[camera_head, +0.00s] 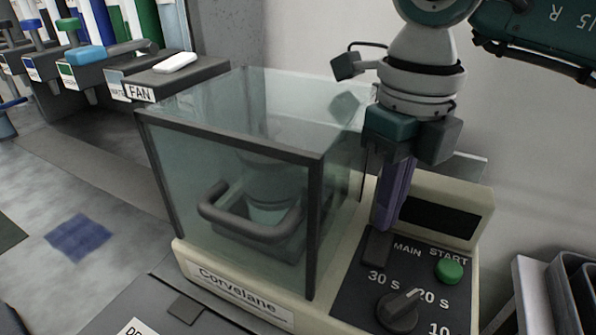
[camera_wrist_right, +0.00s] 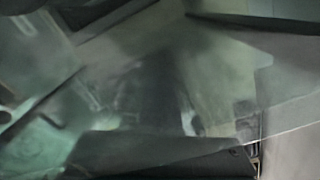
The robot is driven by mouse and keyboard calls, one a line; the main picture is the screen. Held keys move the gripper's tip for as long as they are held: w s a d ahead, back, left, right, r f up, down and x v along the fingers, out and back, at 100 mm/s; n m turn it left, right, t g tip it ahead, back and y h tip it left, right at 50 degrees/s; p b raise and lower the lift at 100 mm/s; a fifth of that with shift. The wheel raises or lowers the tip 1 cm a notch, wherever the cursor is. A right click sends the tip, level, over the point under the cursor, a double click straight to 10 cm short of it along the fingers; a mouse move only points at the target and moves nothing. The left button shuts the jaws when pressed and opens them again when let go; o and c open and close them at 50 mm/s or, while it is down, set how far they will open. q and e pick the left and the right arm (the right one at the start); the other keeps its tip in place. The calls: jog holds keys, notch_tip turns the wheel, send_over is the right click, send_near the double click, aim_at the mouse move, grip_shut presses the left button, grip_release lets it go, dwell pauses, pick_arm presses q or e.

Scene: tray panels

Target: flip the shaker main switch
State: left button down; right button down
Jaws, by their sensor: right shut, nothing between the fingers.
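The shaker (camera_head: 235,297) is a cream machine labelled "Corvelane", with a glass box over its left part and a dark control panel on its right. The main switch (camera_head: 376,248) is a dark rocker left of the word MAIN. My right gripper (camera_head: 386,224) is shut and empty, pointing down, its purple fingers just above the switch. I cannot tell whether the tips touch it, and they hide its upper end. The right wrist view shows mostly blurred, see-through glass surfaces; the switch is not clear there. My left gripper is not in view.
The glass cover (camera_head: 240,195) with a dark handle (camera_head: 250,225) stands close left of my right gripper. A green START button (camera_head: 449,271) and a timer knob (camera_head: 399,309) sit on the panel. A dark box labelled FAN (camera_head: 190,75) stands behind left.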

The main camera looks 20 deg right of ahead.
aim_at(382, 235)
jog(key=shift+f+b, duration=0.3)
jog(key=shift+f, duration=0.05)
dwell(0.4)
notch_tip(382, 235, up, 2)
jog(key=shift+p, duration=0.9)
notch_tip(382, 235, up, 5)
jog(key=p, duration=0.4)
